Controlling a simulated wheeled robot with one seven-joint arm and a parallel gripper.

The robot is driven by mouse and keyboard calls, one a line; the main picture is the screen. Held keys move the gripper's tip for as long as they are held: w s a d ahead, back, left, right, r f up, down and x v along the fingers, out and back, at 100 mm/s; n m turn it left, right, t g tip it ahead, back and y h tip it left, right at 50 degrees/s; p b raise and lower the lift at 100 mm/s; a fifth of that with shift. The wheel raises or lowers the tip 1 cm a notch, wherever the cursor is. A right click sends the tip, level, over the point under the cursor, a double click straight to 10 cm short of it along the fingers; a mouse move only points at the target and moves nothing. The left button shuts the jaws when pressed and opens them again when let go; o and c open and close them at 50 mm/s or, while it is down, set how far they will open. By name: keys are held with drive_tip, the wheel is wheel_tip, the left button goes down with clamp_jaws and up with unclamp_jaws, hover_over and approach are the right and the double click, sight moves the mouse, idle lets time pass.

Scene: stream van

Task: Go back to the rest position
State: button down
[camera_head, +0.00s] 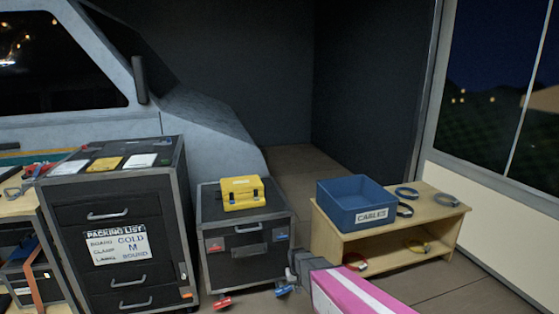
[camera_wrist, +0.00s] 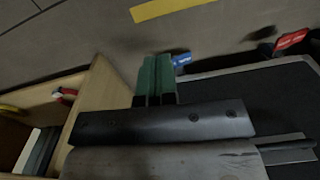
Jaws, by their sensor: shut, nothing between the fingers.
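My gripper (camera_wrist: 155,80) shows in the wrist view as two dark green fingers side by side. They are shut together with nothing held between them. Below them is the dark body of the hand. The fingers are over the floor, between the wooden shelf (camera_wrist: 95,120) on the left and the black case (camera_wrist: 250,95) on the right. I cannot tell the gripper's height from this view. The fingers cannot be made out in the head view.
The head view shows a black case (camera_head: 245,237) bearing a yellow box (camera_head: 241,193). A wooden shelf (camera_head: 430,224) holds the blue CABLES bin (camera_head: 345,207) and several cable loops. A black drawer cabinet (camera_head: 120,220) stands left. Red (camera_head: 217,303) and blue (camera_head: 286,291) objects lie low by the case.

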drive_tip(key=s+d+r+m, duration=0.1)
drive_tip(key=s+d+r, duration=0.4)
drive_tip(key=r, duration=0.5)
drive_tip(key=s+d+r+m, duration=0.1)
drive_tip(key=s+d+r, duration=0.5)
drive_tip(key=s+r, duration=0.3)
wheel_tip(320, 180, up, 2)
drive_tip(key=shift+s+d+r, duration=0.15)
drive_tip(key=shift+s+r, duration=0.1)
